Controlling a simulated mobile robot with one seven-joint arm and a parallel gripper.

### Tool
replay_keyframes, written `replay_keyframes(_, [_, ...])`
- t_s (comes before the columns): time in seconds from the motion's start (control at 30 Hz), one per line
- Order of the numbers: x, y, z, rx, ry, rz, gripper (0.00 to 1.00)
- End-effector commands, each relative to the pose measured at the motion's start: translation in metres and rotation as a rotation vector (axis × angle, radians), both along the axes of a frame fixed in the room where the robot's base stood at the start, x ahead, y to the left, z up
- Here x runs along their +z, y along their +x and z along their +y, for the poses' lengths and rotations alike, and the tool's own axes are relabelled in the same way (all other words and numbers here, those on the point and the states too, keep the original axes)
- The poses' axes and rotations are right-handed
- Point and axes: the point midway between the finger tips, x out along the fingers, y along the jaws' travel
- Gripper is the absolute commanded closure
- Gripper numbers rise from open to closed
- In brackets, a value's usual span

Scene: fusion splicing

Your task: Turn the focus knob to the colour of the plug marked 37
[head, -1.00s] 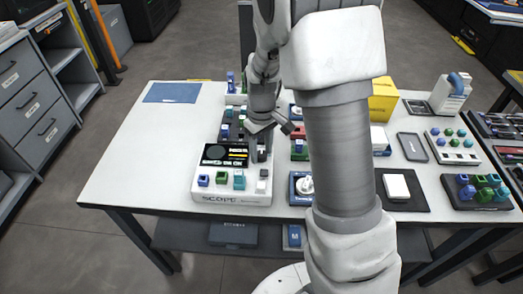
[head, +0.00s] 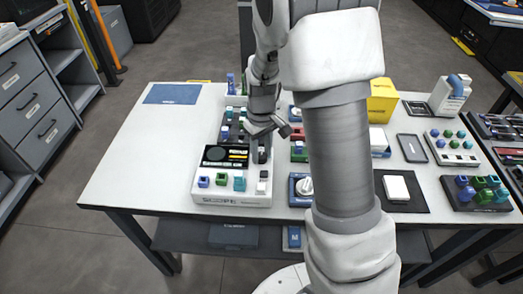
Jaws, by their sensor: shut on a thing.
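The white scope box (head: 231,198), with a dark screen (head: 216,154), sits near the table's front edge. Along its front stand a blue plug (head: 203,181), a green plug (head: 222,179), a teal plug (head: 239,183) and a whitish plug (head: 263,187). Their numbers are too small to read. My gripper (head: 262,156) points down at the right end of the scope, beside the screen. It is shut on what seems to be the focus knob, which the fingers mostly hide. The knob's pointer and colour marks cannot be made out.
Trays of small coloured parts stand behind the scope. A blue base with a white dial (head: 304,187) is just right of it. Farther right are a yellow box (head: 382,101) and a dark mat (head: 410,200). The table's left side is clear, except for a blue sheet (head: 172,93).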

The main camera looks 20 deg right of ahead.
Motion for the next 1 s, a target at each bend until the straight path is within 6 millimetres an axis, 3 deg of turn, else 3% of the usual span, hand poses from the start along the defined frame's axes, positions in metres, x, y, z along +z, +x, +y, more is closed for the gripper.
replay_keyframes(1.0, [0.0017,0.0001,0.0002,-0.835,0.0,0.0,1.0])
